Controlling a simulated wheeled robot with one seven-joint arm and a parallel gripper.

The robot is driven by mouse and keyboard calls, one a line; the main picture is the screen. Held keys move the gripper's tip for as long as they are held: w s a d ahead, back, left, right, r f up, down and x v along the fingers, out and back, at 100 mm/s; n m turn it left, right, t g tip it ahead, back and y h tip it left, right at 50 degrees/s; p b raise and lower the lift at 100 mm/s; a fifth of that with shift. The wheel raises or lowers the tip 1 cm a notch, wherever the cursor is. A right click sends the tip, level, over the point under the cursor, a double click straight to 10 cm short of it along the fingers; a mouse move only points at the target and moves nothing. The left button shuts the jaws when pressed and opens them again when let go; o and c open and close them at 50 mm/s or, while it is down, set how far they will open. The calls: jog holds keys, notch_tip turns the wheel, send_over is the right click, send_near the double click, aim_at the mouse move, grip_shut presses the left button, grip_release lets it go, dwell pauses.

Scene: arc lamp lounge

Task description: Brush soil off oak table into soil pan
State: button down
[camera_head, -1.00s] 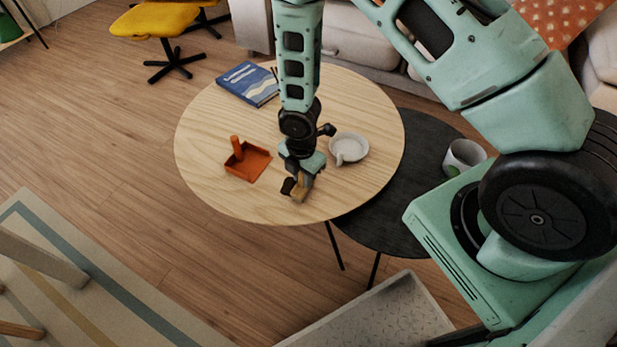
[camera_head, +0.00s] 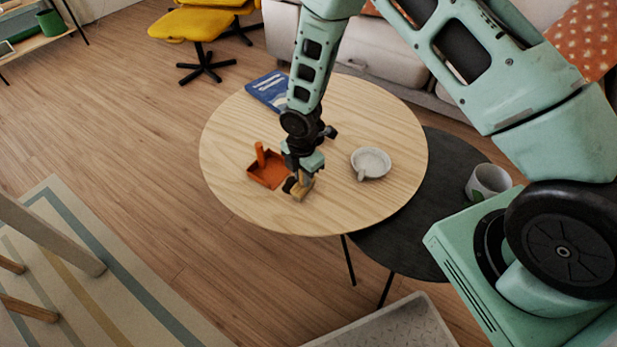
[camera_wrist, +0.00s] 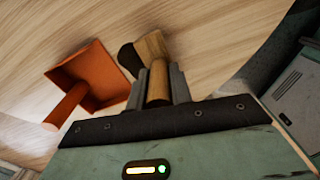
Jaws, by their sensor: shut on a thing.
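The round oak table (camera_head: 370,205) has a pale wood top. My gripper (camera_head: 302,174) is low over its front part and is shut on the wooden handle of a brush (camera_head: 301,191). In the wrist view the brush (camera_wrist: 153,46) has a pale wood block and dark bristles on its left side. The orange soil pan (camera_head: 266,174), with an upright handle, lies just left of the brush. In the wrist view the pan (camera_wrist: 100,73) is left of the bristles, with a small gap. I cannot make out any soil; the gripper may hide it.
A light bowl (camera_head: 371,162) stands on the oak table right of my gripper, and a blue book (camera_head: 268,91) lies at the back. A lower dark table (camera_head: 440,190) with a white mug (camera_head: 488,182) adjoins at right.

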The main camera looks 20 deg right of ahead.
jog(key=shift+w+a, duration=0.45)
jog(key=shift+w, duration=0.4)
jog(key=shift+w+a, duration=0.45)
jog(key=shift+w, duration=0.4)
jog(key=shift+w+a, duration=0.45)
jog(key=shift+w, duration=0.4)
jog(key=shift+s+d+r+p, duration=0.1)
jog(key=shift+s+r+p, duration=0.05)
jog(key=shift+r+p, duration=0.7)
jog(key=shift+s+d+r+p, duration=0.15)
jog(key=shift+r+p, duration=0.5)
jog(key=shift+r, duration=0.4)
jog(key=shift+s+r+p, duration=0.15)
jog(key=shift+r+p, duration=0.6)
jog(key=shift+r, duration=0.2)
